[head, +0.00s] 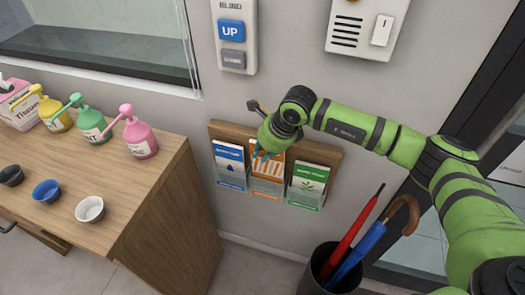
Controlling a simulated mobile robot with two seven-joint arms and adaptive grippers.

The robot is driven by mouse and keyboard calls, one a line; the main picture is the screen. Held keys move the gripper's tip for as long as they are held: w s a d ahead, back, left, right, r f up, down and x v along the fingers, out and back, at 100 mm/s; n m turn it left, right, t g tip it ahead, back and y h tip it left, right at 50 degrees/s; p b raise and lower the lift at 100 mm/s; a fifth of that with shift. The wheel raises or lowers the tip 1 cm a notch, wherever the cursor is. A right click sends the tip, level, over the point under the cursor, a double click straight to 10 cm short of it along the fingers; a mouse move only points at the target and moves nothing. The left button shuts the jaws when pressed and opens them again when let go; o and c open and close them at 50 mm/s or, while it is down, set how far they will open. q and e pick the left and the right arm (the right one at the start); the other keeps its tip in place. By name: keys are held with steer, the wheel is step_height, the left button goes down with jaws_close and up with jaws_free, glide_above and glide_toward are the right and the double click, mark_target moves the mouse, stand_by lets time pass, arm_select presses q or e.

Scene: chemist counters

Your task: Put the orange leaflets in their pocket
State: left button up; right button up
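The orange leaflets (269,172) are upright at the middle pocket of the wooden wall rack (324,154). Their lower part appears to be behind the clear pocket front, but I cannot tell how deep they sit. My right gripper (262,152) is at the top of the orange leaflets, reaching down from its green arm. Its fingers are mostly hidden by the wrist and blend with the leaflets, so I cannot tell whether they grip them. My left gripper is out of view.
Blue leaflets (230,163) fill the left pocket and green leaflets (308,185) the right one. A wooden counter (150,195) with pump bottles and small bowls stands at left. A dark umbrella stand (318,268) holds red and blue umbrellas below right.

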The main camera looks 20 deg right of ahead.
steer(key=o, duration=0.5)
steer(key=v, duration=1.2)
